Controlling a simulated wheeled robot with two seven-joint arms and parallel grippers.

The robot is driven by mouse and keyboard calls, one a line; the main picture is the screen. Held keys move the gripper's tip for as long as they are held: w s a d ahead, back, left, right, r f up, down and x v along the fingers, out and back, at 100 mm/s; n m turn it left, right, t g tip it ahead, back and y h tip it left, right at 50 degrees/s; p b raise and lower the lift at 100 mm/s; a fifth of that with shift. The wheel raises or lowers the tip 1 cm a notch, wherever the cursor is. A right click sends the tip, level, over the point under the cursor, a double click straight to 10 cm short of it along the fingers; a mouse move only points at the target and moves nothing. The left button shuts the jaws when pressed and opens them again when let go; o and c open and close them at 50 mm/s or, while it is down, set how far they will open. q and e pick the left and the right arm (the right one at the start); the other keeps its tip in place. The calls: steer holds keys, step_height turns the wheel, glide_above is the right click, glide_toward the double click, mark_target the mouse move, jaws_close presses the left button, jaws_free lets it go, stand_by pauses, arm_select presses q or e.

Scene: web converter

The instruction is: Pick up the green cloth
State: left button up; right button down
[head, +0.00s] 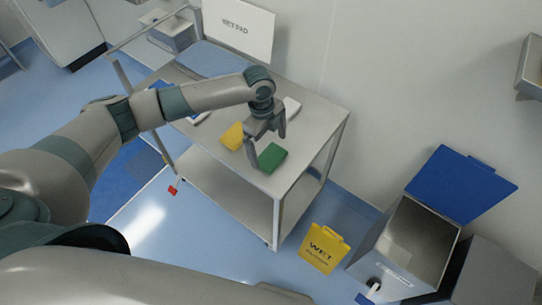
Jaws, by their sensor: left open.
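The green cloth (272,157) lies flat and folded on the top of the metal cart (318,118), near its front edge. My left gripper (267,150) is just above the cart top, fingers pointing down. Its jaws are open, with one finger near the cloth's left side and the other above its far side. I cannot tell whether a finger touches the cloth. Nothing shows between the jaws. My right gripper is not in view.
A yellow cloth (232,136) lies left of the green one, and a white item (292,108) lies behind the gripper. A sign reading WET PAD (238,28) stands at the back. A yellow WET sign (324,248) and an open metal bin (408,240) with a blue lid (462,192) are at the lower right.

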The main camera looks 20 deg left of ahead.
mark_target(271, 156)
arm_select(q)
steer(key=f, duration=0.1)
steer(key=f+p, duration=0.1)
steer(key=f, duration=0.1)
steer(key=shift+d+p, duration=0.3)
steer(key=shift+f, duration=0.55)
steer(key=c, duration=1.1)
